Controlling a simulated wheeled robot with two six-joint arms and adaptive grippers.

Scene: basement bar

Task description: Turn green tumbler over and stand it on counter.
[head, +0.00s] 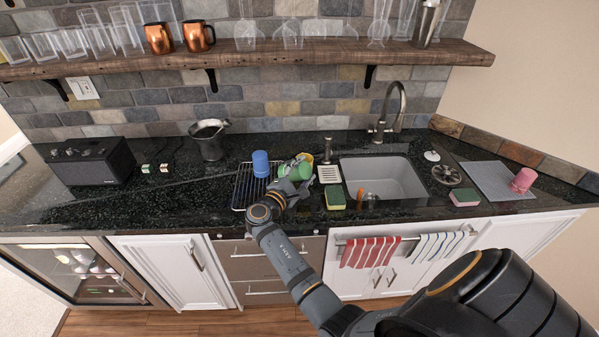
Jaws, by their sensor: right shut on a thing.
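The green tumbler (304,171) is at the right end of the black wire rack, partly hidden by my right gripper. My right gripper (293,176) reaches in from the lower right and is shut on the green tumbler. Which way up the tumbler is, and whether it touches the rack or counter, I cannot tell. The dark speckled counter (150,202) runs across the view. My left gripper is out of view.
A blue tumbler (260,163) stands on the wire rack (240,190) just left of the gripper. The sink (385,177), faucet (380,130) and a green sponge (335,197) are to the right. A pink tumbler (523,180) is on a grey mat (490,178).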

